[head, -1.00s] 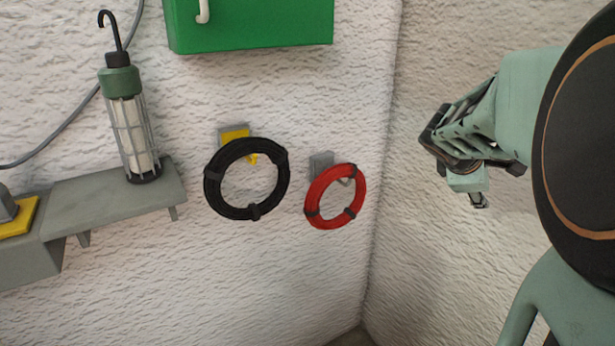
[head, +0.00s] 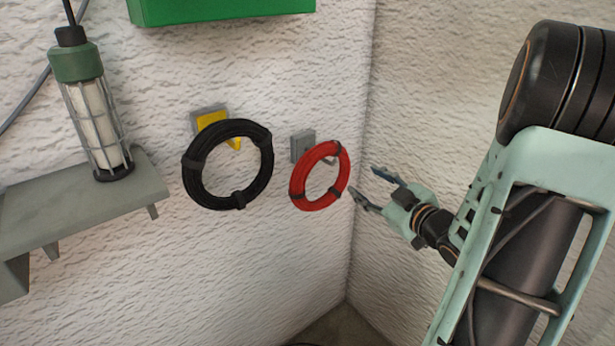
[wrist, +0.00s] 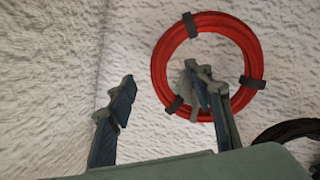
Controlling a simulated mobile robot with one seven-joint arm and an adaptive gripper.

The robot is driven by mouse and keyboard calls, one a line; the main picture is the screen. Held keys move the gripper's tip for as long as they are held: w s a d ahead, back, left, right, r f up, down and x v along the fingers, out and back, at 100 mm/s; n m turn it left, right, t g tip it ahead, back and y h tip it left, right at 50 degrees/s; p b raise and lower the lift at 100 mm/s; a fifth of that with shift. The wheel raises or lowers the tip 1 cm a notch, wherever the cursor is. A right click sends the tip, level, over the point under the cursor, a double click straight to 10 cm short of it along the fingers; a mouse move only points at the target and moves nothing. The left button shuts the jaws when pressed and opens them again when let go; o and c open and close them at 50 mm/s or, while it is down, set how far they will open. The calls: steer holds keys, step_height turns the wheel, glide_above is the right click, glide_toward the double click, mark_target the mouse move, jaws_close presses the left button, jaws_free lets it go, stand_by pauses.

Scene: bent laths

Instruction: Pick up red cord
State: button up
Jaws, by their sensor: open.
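The red cord (head: 297,194) is a coiled ring with dark bands. It hangs on a grey wall hook (head: 302,146) near the room's corner. My gripper (head: 366,182) is open and empty, just to the right of the coil in the head view, with its fingers pointing towards it. In the wrist view the red cord (wrist: 244,38) is at the upper right. There, one finger of my gripper (wrist: 165,95) overlaps the lower part of the coil and its opening, and the other finger is left of it. I cannot tell whether the finger touches the cord.
A black cord coil (head: 187,179) hangs on a yellow and grey hook (head: 212,121) to the left of the red one. A caged lamp (head: 92,110) stands on a grey shelf (head: 60,205) at the left. A green box (head: 220,8) is above. The right wall is bare.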

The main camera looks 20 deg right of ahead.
mark_target(346, 162)
steer(key=shift+m+t+y, duration=0.3)
steer(key=shift+m+t, duration=0.2)
steer(key=shift+t, duration=0.4)
steer(key=w, duration=0.1)
steer(key=w+a+r, duration=0.1)
steer(key=w, duration=0.1)
steer(key=w+r+b, duration=0.1)
steer(key=shift+w+a+r, duration=0.25)
steer(key=shift+a, duration=0.05)
steer(key=w, duration=0.1)
steer(key=w+b, duration=0.1)
steer(key=w, duration=0.1)
steer(key=w+a, duration=0.1)
steer(key=shift+w+f+b, duration=0.15)
steer(key=shift+f+b, duration=0.1)
steer(key=shift+b, duration=0.05)
steer(key=shift+w, duration=0.45)
jaws_close()
steer(key=shift+r, duration=0.15)
